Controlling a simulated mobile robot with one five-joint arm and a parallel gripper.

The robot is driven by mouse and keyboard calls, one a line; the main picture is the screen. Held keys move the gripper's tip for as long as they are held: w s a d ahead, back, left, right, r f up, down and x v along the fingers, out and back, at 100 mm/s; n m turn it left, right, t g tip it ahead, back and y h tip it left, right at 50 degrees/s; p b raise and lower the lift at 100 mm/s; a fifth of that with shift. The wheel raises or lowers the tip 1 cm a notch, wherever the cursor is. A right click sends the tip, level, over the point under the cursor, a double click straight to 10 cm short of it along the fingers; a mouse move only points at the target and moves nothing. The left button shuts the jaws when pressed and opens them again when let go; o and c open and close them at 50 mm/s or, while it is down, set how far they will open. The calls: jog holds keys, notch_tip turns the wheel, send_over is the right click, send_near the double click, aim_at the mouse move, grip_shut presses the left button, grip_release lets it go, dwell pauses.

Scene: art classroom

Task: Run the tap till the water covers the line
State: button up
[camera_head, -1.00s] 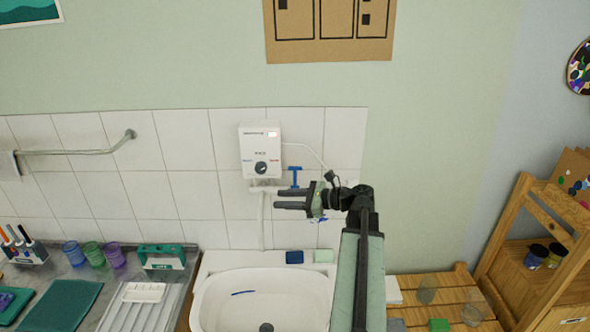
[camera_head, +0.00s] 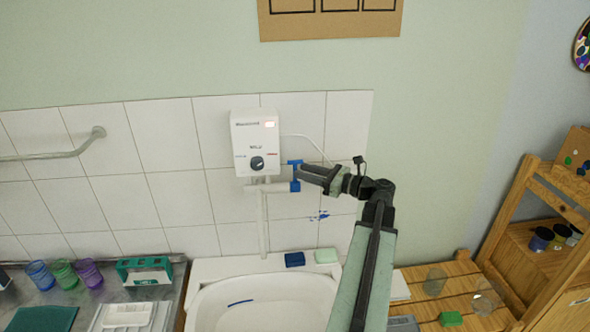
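The tap's blue T-shaped handle (camera_head: 295,178) sits at the right end of a white pipe (camera_head: 263,222) under the white water heater (camera_head: 255,143). My gripper (camera_head: 303,174) reaches in from the right with its fingertips at the handle. The fingers overlap in this view, so I cannot tell whether they grip it. The white basin (camera_head: 197,305) stands below, its lower part cut off by the frame. A short blue line (camera_head: 240,302) marks its inner wall. I see no water or stream; the basin floor is out of frame.
A dark blue block (camera_head: 294,259) and a pale green block (camera_head: 326,255) lie on the basin's back ledge. Coloured cups (camera_head: 64,275) and a teal caddy (camera_head: 144,271) stand on the left counter. A slatted wooden bench (camera_head: 458,284) is at the right.

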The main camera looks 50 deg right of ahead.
aim_at(295, 182)
jog(key=x, duration=0.4)
jog(key=shift+w+d, duration=0.1)
grip_shut()
dwell(1.3)
